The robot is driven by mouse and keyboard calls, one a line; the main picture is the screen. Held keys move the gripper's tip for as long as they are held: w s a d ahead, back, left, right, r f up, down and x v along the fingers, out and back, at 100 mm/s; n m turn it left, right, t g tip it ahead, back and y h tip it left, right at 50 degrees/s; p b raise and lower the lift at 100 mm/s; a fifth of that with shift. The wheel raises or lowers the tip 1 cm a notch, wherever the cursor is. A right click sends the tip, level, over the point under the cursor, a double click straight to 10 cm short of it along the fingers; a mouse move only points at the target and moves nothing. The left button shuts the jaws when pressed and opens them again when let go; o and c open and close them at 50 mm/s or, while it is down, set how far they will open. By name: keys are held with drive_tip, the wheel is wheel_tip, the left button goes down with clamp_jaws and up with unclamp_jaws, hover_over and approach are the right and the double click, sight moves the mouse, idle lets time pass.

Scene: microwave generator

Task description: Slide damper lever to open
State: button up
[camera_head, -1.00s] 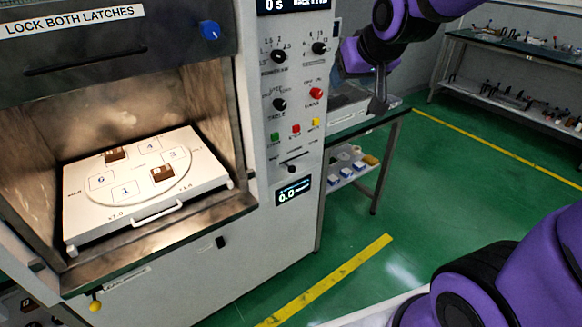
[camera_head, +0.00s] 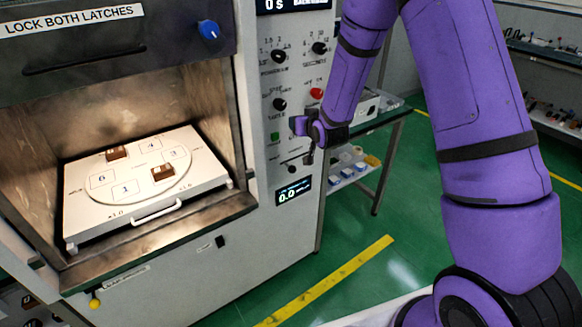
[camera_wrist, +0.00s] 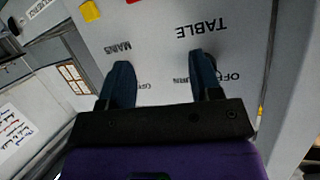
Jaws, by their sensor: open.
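No lever label is readable as damper. A small dark slider knob (camera_head: 292,169) sits low on the control panel, above a lit readout, and a yellow knob (camera_head: 95,304) hangs below a label plate at the lower left of the cabinet. I cannot tell which is the damper lever. My gripper (camera_head: 309,150) is in front of the panel's right part, to the right of the slider knob and higher than it. In the wrist view my gripper (camera_wrist: 161,68) is open, with its two dark fingers apart and nothing visible held between them.
The control panel (camera_wrist: 165,35) fills much of the wrist view, with TABLE and MAINS upside down. A green button (camera_head: 275,137) and knobs surround the slider. The open chamber holds a white tray (camera_head: 80,225). A side table (camera_head: 385,118) stands behind my arm.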

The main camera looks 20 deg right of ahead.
wheel_tip(320, 180, down, 11)
drive_tip(key=t, duration=0.2)
drive_tip(key=t+y, duration=0.1)
drive_tip(key=t, duration=0.1)
approach(289, 167)
drive_tip(key=d, duration=0.1)
drive_tip(key=w, duration=0.7)
drive_tip(key=w+a, duration=0.1)
drive_tip(key=w, duration=0.3)
drive_tip(key=shift+w+a+f, duration=0.1)
drive_tip(key=shift+w+f, duration=0.1)
drive_tip(key=shift+f, duration=0.2)
